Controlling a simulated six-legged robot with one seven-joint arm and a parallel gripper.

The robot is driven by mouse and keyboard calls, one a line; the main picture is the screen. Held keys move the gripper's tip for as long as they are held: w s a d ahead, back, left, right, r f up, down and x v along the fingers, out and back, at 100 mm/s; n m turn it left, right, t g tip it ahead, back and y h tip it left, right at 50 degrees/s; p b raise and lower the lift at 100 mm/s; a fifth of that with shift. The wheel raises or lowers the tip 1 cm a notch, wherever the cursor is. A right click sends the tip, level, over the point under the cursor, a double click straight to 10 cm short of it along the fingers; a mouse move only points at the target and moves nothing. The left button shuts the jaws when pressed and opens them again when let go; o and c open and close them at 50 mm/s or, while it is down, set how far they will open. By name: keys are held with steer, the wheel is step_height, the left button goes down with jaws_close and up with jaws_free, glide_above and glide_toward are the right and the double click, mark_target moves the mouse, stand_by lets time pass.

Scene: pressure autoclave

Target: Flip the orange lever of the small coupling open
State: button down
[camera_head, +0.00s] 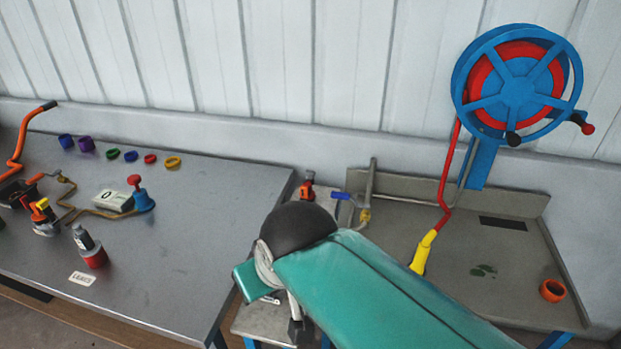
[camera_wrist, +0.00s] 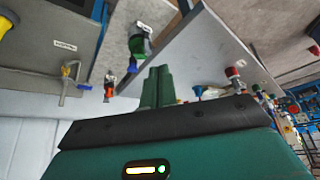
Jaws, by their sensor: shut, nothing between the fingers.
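A small orange and black fitting (camera_head: 307,186) stands upright on the narrow grey table between the two benches, just beyond my arm. It looks like the small coupling, but it is too small to tell how its lever sits. It also appears in the wrist view (camera_wrist: 109,85), left of my fingers and apart from them. My gripper (camera_wrist: 157,72) is shut and empty, its two green fingers side by side. In the head view my green arm crosses the lower middle, and I cannot make out the fingertips. Another orange, yellow and black fitting (camera_head: 43,215) is on the left bench.
A bent pipe with a blue-handled valve (camera_head: 365,213) stands right of the small fitting. The left bench (camera_head: 200,225) holds several fittings and coloured rings. A blue hose reel (camera_head: 515,85) with a yellow nozzle (camera_head: 422,254) hangs over the right sink bench (camera_head: 480,232).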

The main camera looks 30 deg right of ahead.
steer(key=w+d+r+m+h, duration=0.1)
steer(key=w+d+r+m, duration=0.15)
steer(key=w, duration=0.55)
steer(key=m+g+h, duration=0.2)
steer(key=m+g, duration=0.1)
steer(key=m, duration=0.4)
glide_above(305, 192)
steer(key=a, duration=0.1)
step_height(305, 192, down, 7)
steer(key=shift+s+a+r, duration=0.1)
steer(key=shift+s+a, duration=0.1)
steer(key=shift+s, duration=0.15)
steer(key=x, duration=1)
